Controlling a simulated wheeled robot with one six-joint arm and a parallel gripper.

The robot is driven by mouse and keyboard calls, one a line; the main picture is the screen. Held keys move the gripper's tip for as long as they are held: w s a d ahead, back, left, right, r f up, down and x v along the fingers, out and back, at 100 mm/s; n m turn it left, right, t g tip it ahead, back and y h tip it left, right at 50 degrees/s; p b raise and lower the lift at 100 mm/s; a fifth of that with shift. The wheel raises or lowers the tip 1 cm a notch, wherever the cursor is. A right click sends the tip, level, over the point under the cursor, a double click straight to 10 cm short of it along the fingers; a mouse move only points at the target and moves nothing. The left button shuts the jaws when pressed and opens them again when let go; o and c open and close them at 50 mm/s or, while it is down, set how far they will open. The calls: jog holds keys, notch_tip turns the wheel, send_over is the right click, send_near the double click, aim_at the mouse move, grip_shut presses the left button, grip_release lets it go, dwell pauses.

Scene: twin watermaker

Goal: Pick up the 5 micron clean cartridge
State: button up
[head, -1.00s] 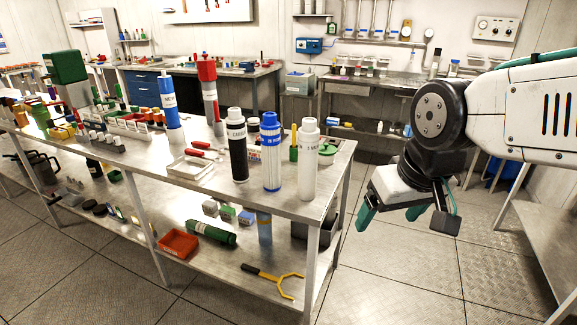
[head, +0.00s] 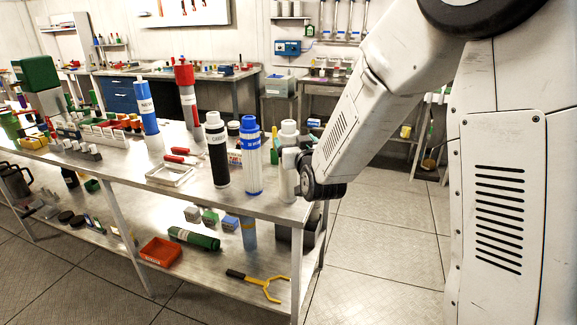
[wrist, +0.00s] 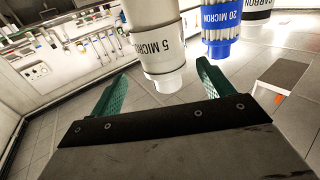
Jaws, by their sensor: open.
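The white 5 micron cartridge (wrist: 155,48) shows upside down in the wrist view, its label readable. It lies in line with the gap of my gripper (wrist: 163,72), near the fingertips. The two green fingers are open and no contact shows. In the head view the white cartridge (head: 288,182) stands upright at the table's right front corner, partly covered by my wrist. My fingers are hidden there.
A blue and white 20 micron cartridge (head: 251,158) stands close left of the white one, with a black carbon cartridge (head: 217,150) beyond. These stand on the metal table (head: 130,180). The floor (head: 385,250) at right is clear.

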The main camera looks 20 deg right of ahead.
jog(key=w, duration=0.7)
jog(key=shift+a, duration=0.2)
jog(key=shift+s, duration=0.1)
jog(key=c, duration=1.3)
jog(key=shift+c, duration=0.8)
jog(key=shift+r, duration=0.15)
